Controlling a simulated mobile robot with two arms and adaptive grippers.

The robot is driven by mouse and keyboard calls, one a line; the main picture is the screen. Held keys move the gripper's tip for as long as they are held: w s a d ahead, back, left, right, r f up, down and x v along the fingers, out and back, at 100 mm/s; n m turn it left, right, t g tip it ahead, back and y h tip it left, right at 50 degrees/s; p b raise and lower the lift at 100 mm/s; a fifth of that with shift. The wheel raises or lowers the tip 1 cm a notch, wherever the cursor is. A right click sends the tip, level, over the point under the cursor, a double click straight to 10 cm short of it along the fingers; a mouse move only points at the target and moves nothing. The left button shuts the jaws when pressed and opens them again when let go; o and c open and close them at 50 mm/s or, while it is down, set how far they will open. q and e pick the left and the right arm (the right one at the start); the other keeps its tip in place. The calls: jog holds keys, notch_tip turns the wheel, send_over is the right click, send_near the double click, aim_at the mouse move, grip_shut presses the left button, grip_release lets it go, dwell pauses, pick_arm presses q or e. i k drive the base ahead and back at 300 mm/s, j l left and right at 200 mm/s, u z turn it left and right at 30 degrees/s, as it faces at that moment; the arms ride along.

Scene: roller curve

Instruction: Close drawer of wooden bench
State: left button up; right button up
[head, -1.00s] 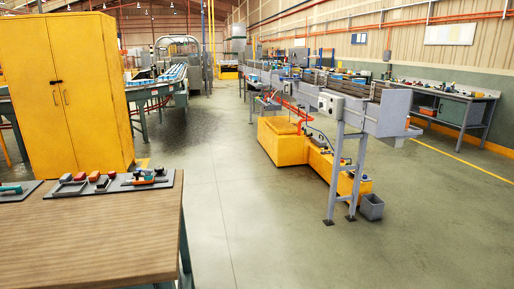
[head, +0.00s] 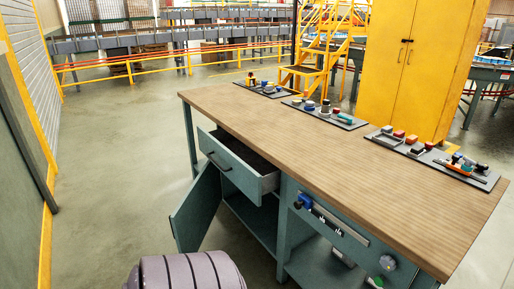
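The wooden bench (head: 340,165) stands in the middle of the head view, with a brown wood top and a blue-green frame. Its drawer (head: 232,167) is pulled out under the left part of the top, with a dark handle (head: 220,163) on its front. The inside of the drawer looks dark. Below it a cabinet door (head: 196,212) of the bench stands swung open. No gripper is in view. A pale ribbed rounded shape at the bottom edge, left of centre, may be part of my arm.
Tool trays (head: 335,117) lie along the bench's far edge. A yellow cabinet (head: 408,65) and yellow stairs (head: 318,45) stand behind the bench. A wall (head: 25,100) runs along the left. The floor (head: 110,160) between wall and bench is clear.

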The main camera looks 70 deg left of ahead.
aim_at(255, 176)
jog(key=u, duration=2.5)
